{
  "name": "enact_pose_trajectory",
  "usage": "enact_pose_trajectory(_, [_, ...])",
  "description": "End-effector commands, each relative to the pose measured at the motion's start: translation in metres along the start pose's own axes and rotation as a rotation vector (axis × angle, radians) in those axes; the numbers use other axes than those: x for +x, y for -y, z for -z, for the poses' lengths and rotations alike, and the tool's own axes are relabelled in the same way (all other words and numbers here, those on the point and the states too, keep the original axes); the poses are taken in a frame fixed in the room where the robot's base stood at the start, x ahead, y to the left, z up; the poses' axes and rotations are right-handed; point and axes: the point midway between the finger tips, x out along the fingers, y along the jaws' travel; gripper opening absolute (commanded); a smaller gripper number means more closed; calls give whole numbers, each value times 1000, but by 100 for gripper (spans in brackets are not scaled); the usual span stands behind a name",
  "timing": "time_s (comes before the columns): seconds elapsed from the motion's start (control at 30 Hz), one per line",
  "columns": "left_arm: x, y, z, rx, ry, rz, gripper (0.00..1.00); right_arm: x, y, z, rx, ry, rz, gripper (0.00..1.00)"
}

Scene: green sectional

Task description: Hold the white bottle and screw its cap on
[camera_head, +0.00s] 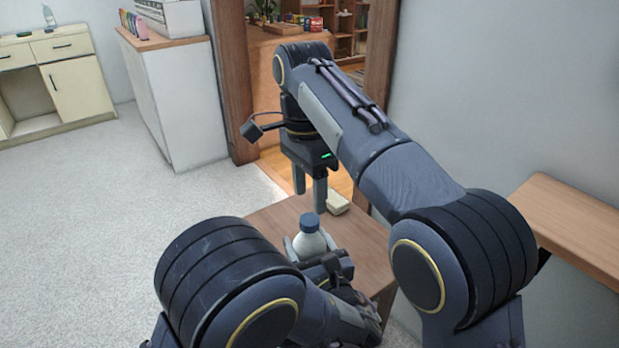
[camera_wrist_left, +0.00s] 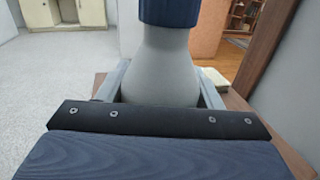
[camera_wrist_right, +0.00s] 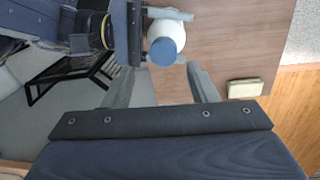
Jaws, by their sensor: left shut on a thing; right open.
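The white bottle (camera_head: 308,245) stands upright over the small brown table, with its blue cap (camera_head: 309,222) on top. My left gripper (camera_head: 309,250) is shut on the bottle's body; in the left wrist view its fingers flank the bottle (camera_wrist_left: 160,75), under the cap (camera_wrist_left: 168,10). I cannot tell how tightly the cap sits. My right gripper (camera_head: 310,195) points down, open and empty, above and beyond the bottle. In the right wrist view the cap (camera_wrist_right: 165,48) lies just past the gap between its fingertips (camera_wrist_right: 163,78), apart from them. The bottle's lower part is hidden.
The small brown table (camera_head: 270,222) holds a pale yellow block (camera_head: 337,203), right of the bottle. A wooden shelf (camera_head: 570,225) juts from the right wall. A white cabinet (camera_head: 178,95) and wooden doorway post (camera_head: 232,80) stand behind. Open floor lies left.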

Motion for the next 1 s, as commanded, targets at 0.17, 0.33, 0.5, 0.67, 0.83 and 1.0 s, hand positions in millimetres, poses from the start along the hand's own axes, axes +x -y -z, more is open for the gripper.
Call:
enact_pose_trajectory(0.17, [0,0,0,1,0,0,0,-3,0,0,-470,-1,12,52])
enact_pose_trajectory(0.33, [0,0,0,0,0,0,0,-6,-1,0,-920,-11,25,52])
enact_pose_trajectory(0.5, [0,0,0,0,0,0,0,-9,-2,0,-1372,-26,34,52])
enact_pose_trajectory(0.67, [0,0,0,0,0,0,0,-13,-2,0,-1795,-47,38,52])
enact_pose_trajectory(0.83, [0,0,0,0,0,0,0,-17,-3,0,-2235,-77,37,52])
enact_pose_trajectory(1.0, [0,0,0,0,0,0,0,-20,-4,0,-2585,-104,27,52])
